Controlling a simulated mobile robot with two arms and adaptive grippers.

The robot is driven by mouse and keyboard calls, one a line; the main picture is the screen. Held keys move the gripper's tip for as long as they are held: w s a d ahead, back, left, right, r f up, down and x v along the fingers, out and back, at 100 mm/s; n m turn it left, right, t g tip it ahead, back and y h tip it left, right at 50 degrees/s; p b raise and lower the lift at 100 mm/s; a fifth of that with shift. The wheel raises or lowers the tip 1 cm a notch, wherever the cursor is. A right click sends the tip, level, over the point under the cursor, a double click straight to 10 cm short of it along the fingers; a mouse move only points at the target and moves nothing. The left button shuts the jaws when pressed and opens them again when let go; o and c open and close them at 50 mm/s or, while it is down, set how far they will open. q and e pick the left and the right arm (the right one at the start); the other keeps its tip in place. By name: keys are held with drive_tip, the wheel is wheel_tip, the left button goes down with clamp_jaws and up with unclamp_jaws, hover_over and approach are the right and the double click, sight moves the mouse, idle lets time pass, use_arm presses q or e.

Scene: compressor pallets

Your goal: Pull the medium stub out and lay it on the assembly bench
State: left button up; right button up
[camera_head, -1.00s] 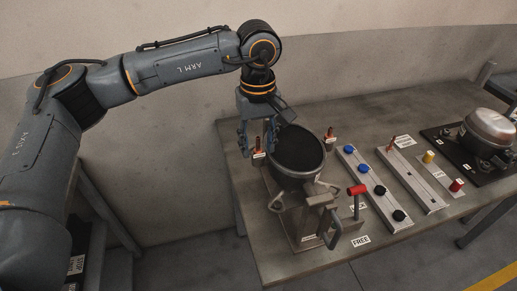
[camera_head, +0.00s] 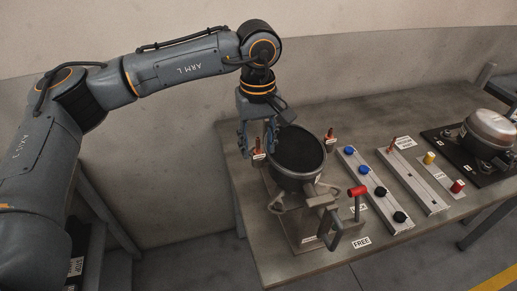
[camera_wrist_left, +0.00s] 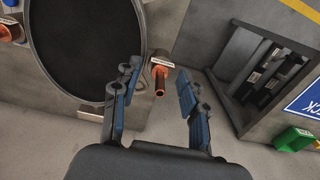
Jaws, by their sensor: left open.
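A copper-coloured stub (camera_wrist_left: 159,78) with a white tag stands beside the pot's rim and shows between the open fingers (camera_wrist_left: 155,92) in the left wrist view. Neither finger visibly grips it. Its tag is too small to read, so I cannot confirm that it is the medium stub. A second copper stub (camera_head: 330,136) stands at the pot's far right side. My right gripper is not in view.
A red-handled clamp (camera_head: 357,191) stands in front of the pot, near a FREE label (camera_head: 361,241). To the right are a rail with blue and black caps (camera_head: 363,169), another rail (camera_head: 412,178) and a silver-domed unit (camera_head: 490,128).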

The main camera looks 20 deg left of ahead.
sight(258, 138)
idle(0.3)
use_arm(q)
clamp_jaws()
drive_tip(key=shift+r, duration=0.1)
drive_tip(key=shift+r+p, duration=1.45)
drive_tip(key=shift+r, duration=1.5)
drive_tip(key=shift+f, duration=0.1)
